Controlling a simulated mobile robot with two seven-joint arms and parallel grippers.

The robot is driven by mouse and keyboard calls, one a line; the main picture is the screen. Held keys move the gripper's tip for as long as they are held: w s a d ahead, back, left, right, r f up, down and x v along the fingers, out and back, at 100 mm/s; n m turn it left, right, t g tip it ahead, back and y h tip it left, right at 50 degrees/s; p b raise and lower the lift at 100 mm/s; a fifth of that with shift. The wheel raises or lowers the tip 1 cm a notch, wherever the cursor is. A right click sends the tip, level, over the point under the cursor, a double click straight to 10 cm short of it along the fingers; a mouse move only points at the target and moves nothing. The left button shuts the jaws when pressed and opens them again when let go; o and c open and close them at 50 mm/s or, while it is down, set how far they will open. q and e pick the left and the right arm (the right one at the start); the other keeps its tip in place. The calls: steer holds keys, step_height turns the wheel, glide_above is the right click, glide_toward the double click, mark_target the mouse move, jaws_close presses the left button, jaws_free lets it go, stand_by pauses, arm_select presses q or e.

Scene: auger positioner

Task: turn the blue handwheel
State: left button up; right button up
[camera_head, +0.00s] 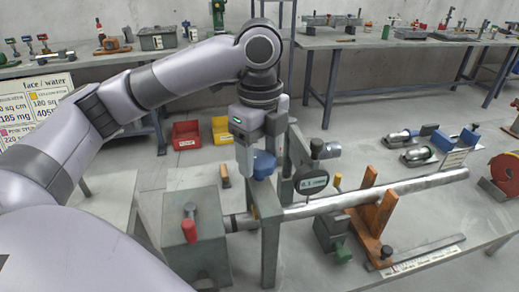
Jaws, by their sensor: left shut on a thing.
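The blue handwheel (264,165) sits at the top of a grey upright frame (270,240) around the near end of a long metal auger (370,196). My left gripper (246,168) points down from above at the wheel's left side and is shut on it. The gripper body and fingers hide part of the wheel. My right gripper is not in view.
A grey box with a red-knobbed lever (190,228) stands left of the frame. A dial gauge (312,183) stands close on the right. Red (186,135) and yellow bins lie on the floor behind.

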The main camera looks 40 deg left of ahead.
mark_target(260, 158)
arm_select(q)
steer(key=m, duration=0.5)
steer(key=shift+m, duration=0.3)
stand_by(0.4)
steer(key=o, duration=1.1)
steer(key=shift+c, duration=0.2)
steer(key=shift+r, duration=3.6)
steer(key=shift+d, duration=0.1)
